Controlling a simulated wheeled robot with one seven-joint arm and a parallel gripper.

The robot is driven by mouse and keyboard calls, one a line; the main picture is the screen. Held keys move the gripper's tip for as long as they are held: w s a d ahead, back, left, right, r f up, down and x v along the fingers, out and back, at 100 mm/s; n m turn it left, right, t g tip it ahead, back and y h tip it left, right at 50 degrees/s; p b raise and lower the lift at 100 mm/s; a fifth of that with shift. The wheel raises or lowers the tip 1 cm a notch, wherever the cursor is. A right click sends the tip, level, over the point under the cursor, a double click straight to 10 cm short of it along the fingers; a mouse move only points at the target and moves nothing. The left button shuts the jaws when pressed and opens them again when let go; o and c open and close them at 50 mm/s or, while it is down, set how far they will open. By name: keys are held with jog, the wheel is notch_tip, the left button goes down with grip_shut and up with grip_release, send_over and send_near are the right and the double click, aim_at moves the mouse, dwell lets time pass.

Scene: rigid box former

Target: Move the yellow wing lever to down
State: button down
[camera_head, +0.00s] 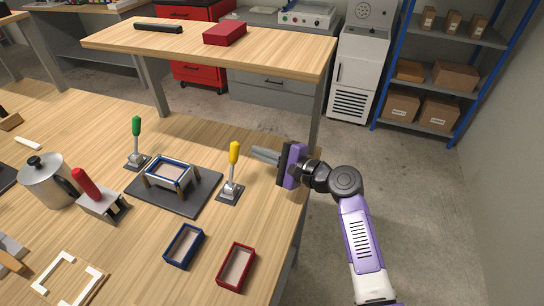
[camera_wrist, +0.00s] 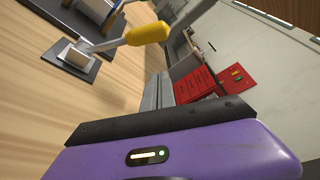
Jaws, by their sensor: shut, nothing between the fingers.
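The yellow wing lever (camera_head: 234,160) stands upright on a small metal base on a dark plate, right of the box former (camera_head: 168,180). In the wrist view the lever's yellow handle (camera_wrist: 147,34) is at upper left, with its metal base (camera_wrist: 78,52) on the dark plate. My gripper (camera_head: 256,155) is just right of the yellow handle in the head view, at about its height, with its fingers pointing left. It is shut and empty. In the wrist view the fingers (camera_wrist: 158,90) show below and right of the handle. I cannot tell whether they touch it.
A green lever (camera_head: 136,135) stands left of the former, and a red-handled lever (camera_head: 86,182) at front left. A blue box (camera_head: 184,246) and a red box (camera_head: 236,267) lie in front. A steel pot (camera_head: 45,180) is at left. The bench's right edge is under my arm.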

jog(key=x, duration=0.3)
jog(key=shift+a, duration=0.2)
jog(key=shift+s+a+r+p, duration=0.2)
jog(key=shift+s+r+p, duration=0.4)
jog(key=shift+s+p, duration=0.2)
jog(key=shift+s+a+r+p, duration=0.15)
jog(key=shift+s+r+p, duration=0.05)
jog(key=shift+s, duration=0.2)
jog(key=shift+s+a+r+p, duration=0.15)
jog(key=shift+s, duration=0.25)
jog(key=shift+s, duration=0.15)
jog(key=s+a+r+n+t+y+b, duration=0.1)
jog(key=s+n+b, duration=0.3)
jog(key=b, duration=0.5)
jog(key=s+a+n+t+y+b, duration=0.1)
jog(key=s+n+b, duration=0.4)
jog(key=b, duration=0.5)
jog(key=shift+s+a+r+n+y, duration=0.45)
jog(key=shift+a+n, duration=0.35)
jog(key=shift+n, duration=0.4)
